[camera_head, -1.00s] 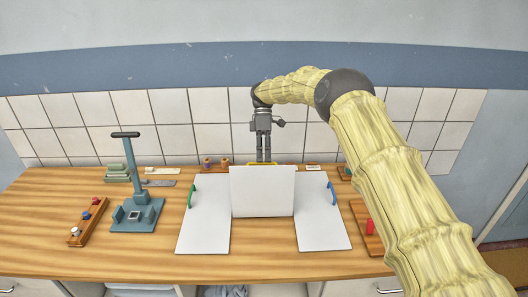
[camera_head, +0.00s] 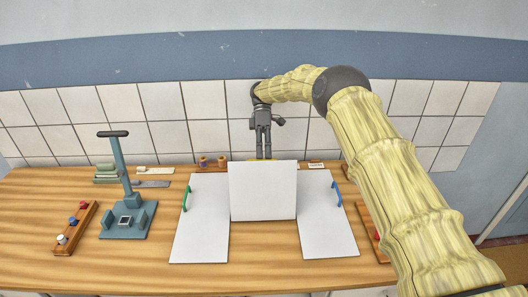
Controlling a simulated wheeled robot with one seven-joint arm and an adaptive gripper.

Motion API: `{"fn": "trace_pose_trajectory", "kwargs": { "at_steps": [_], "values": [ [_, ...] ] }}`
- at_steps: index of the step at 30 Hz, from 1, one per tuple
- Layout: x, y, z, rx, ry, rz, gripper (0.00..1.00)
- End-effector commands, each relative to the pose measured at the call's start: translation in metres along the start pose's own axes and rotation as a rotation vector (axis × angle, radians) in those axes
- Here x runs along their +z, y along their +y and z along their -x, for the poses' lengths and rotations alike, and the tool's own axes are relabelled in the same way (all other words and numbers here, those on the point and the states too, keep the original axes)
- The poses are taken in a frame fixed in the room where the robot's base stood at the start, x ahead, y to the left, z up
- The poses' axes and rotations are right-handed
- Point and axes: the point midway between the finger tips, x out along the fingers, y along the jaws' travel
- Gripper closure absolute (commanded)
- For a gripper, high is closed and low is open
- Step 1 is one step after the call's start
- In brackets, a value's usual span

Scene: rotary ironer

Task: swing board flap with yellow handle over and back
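The board on the wooden table has a raised middle flap (camera_head: 263,190) standing nearly upright. A thin strip of its yellow handle (camera_head: 237,160) shows along the flap's top edge. The left flap (camera_head: 200,225) with a green handle (camera_head: 186,197) and the right flap (camera_head: 328,222) with a blue handle (camera_head: 338,193) lie flat. My gripper (camera_head: 263,155) points down just behind the top edge of the middle flap, at the yellow handle. Its fingertips are partly hidden by the flap, so I cannot tell whether they grip the handle.
A blue-grey press stand (camera_head: 120,175) and a wooden rack with coloured knobs (camera_head: 76,228) stand on the left. Spools (camera_head: 212,162) and a small labelled block (camera_head: 316,165) sit behind the board. Another wooden rack (camera_head: 369,225) is at right, partly behind my arm.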

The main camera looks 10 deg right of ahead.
Motion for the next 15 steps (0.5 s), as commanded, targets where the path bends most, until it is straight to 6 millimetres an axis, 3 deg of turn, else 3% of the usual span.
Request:
{"fn": "trace_pose_trajectory", "kwargs": {
  "at_steps": [1, 9, 12, 15],
  "values": [
    [0.0004, 0.0174, -0.0233, -0.015, -0.008, -0.005, 0.92],
    [-0.0002, 0.0166, -0.0227, -0.016, -0.007, -0.005, 0.49],
    [-0.0003, 0.0161, -0.0221, -0.016, -0.007, -0.004, 0.44],
    [-0.0007, 0.0153, -0.0211, -0.016, -0.007, -0.004, 0.46]
  ]
}}
